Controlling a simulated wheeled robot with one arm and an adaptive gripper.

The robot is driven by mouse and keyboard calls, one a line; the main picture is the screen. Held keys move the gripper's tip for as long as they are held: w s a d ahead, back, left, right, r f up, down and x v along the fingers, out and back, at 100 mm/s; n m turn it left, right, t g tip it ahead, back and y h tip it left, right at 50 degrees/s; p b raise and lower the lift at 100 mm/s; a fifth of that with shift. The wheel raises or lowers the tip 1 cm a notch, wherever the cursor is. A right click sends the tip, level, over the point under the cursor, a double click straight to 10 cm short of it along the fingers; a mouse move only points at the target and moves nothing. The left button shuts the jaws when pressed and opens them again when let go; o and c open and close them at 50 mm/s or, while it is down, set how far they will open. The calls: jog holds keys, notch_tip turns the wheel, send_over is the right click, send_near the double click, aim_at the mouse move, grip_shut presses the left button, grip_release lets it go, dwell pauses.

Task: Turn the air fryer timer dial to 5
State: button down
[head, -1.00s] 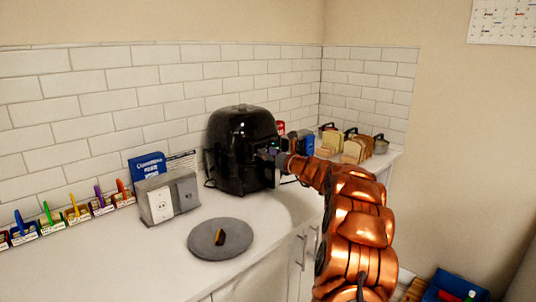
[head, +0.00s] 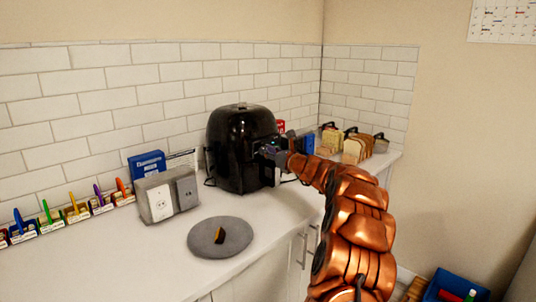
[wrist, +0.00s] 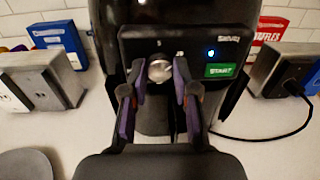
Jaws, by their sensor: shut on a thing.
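The black air fryer (head: 237,150) stands on the counter against the tiled wall. In the wrist view its dark front panel (wrist: 215,45) fills the top middle. The silver round timer dial (wrist: 160,70) sits low on the panel's left part. Small marks show above and right of it, too small to read surely. My gripper (wrist: 158,80) is shut on the dial, one purple-padded finger at each side. In the head view my gripper (head: 270,152) is at the fryer's front and hides the dial.
A green start button (wrist: 220,70) and a blue light are right of the dial. A grey outlet box (head: 168,195) and a round grey mat (head: 205,240) with a small yellow-black item are left of the fryer. Bread slices (head: 355,148) stand right. A black cord (wrist: 270,135) crosses the counter.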

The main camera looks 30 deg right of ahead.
jog(key=shift+f+n+y+b, duration=0.15)
jog(key=shift+n+y+b, duration=0.05)
jog(key=shift+n+b, duration=2.55)
jog(key=shift+f+n+y+b, duration=0.1)
jog(key=shift+n+y+b, duration=0.1)
jog(key=shift+n+b, duration=2.55)
jog(key=shift+r, duration=0.1)
jog(key=shift+a, duration=0.1)
jog(key=c, duration=0.9)
grip_release()
jog(key=shift+o, duration=0.2)
jog(key=shift+s, duration=0.15)
